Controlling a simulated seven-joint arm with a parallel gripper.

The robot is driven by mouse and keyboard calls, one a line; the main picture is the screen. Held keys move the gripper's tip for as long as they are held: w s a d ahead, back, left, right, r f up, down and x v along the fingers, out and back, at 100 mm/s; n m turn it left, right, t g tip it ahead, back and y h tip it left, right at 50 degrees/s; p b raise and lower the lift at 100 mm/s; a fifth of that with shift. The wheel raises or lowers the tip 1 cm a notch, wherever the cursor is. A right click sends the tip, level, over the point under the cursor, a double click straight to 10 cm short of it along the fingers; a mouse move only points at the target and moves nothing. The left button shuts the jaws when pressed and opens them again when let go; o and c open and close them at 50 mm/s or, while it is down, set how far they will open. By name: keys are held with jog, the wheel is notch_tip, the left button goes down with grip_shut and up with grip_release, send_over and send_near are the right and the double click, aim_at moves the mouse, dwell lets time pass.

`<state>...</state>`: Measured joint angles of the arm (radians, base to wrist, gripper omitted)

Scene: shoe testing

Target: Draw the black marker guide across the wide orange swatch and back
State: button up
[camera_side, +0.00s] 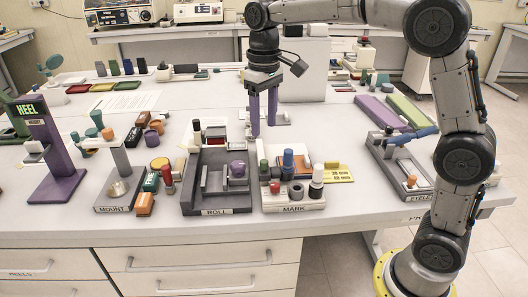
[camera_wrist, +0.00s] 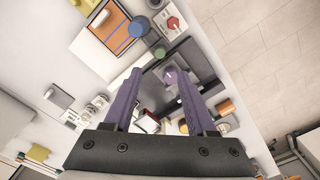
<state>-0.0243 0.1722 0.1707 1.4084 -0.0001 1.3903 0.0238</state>
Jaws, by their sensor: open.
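My gripper (camera_side: 263,128) is open and empty, its purple fingers pointing down above the table behind the ROLL and MARK stations. In the wrist view my gripper (camera_wrist: 160,76) frames part of the ROLL station. The MARK station (camera_side: 293,208) holds several small upright pieces. A black-and-white upright piece (camera_side: 317,181) stands at its right; I cannot tell if this is the black marker guide. An orange swatch panel (camera_side: 303,164) lies at the back, partly hidden by a blue cylinder (camera_side: 288,159). The orange panel also shows in the wrist view (camera_wrist: 111,40).
The ROLL station (camera_side: 216,212) with a purple roller (camera_side: 238,168) stands left of MARK. A yellow plate (camera_side: 338,174) lies right of MARK. The MOUNT station (camera_side: 113,209) and HEEL stand (camera_side: 54,165) are farther left. Clear white table lies between MARK and the right-hand station.

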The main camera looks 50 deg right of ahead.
aim_at(264, 161)
notch_tip(264, 161, down, 10)
jog(key=shift+f, duration=0.15)
dwell(0.3)
grip_shut()
dwell(1.3)
